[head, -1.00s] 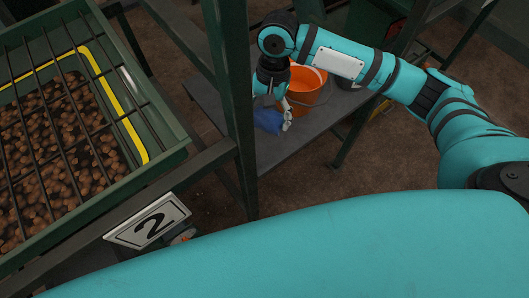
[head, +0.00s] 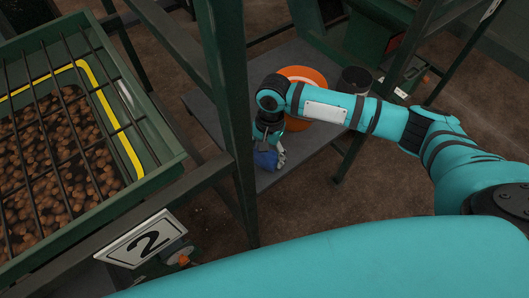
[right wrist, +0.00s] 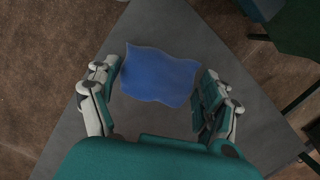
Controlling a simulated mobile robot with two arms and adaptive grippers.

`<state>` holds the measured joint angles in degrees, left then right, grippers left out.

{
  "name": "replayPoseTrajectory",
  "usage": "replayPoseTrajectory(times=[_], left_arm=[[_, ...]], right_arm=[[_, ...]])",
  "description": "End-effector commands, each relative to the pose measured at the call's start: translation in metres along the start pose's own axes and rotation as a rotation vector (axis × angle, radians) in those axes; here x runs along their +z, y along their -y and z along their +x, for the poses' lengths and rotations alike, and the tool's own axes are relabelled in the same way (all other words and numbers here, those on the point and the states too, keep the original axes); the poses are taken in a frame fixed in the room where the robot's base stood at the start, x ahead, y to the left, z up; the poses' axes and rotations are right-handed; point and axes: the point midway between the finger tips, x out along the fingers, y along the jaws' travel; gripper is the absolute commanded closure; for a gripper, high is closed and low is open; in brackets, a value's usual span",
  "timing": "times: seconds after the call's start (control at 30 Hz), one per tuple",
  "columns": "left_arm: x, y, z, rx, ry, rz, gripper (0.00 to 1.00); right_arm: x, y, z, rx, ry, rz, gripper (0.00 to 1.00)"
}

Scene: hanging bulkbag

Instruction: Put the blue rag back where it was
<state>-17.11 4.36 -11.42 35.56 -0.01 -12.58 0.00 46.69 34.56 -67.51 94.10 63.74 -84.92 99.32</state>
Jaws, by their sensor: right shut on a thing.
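The blue rag (head: 265,160) is at my right gripper (head: 272,152), low over the grey shelf (head: 212,108) near its front edge. In the right wrist view, the rag (right wrist: 158,82) lies spread between the two fingers of the right gripper (right wrist: 158,72), with the grey surface behind it. The right gripper is shut on the rag, with its fingers on either side of it. I cannot tell whether the rag touches the shelf. An orange bucket (head: 306,74) stands behind the gripper, partly hidden by my right arm. My left gripper is not in view.
A dark green post (head: 229,110) rises just left of the gripper. A dark container (head: 355,79) stands right of the bucket. A green crate (head: 166,139) of brown round items under bars is at the left, with a "2" sign (head: 143,240) below.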

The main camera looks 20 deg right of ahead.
Motion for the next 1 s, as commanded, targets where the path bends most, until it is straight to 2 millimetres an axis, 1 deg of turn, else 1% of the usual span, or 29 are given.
replayPoseTrajectory(times=[0.17,0.2,0.33,0.67,0.77,0.83,1.0], left_arm=[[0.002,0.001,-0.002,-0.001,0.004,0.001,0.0],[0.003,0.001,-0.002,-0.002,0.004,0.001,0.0],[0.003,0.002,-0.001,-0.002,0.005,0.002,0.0],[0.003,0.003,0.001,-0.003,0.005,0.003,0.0],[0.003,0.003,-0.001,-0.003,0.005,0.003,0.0],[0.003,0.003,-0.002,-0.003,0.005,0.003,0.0],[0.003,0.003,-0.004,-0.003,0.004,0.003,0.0]], right_arm=[[0.0,0.0,0.001,0.0,0.001,0.0,0.51],[0.0,0.0,0.002,0.0,0.0,0.0,0.16],[0.0,0.0,0.002,-0.001,0.0,-0.001,0.0],[0.0,0.001,-0.001,-0.002,-0.001,-0.001,0.0],[0.0,0.001,-0.013,-0.004,0.0,-0.001,0.0],[0.0,0.001,-0.025,-0.004,-0.001,-0.001,0.0],[-0.001,0.001,-0.062,-0.004,-0.002,-0.002,0.0]])
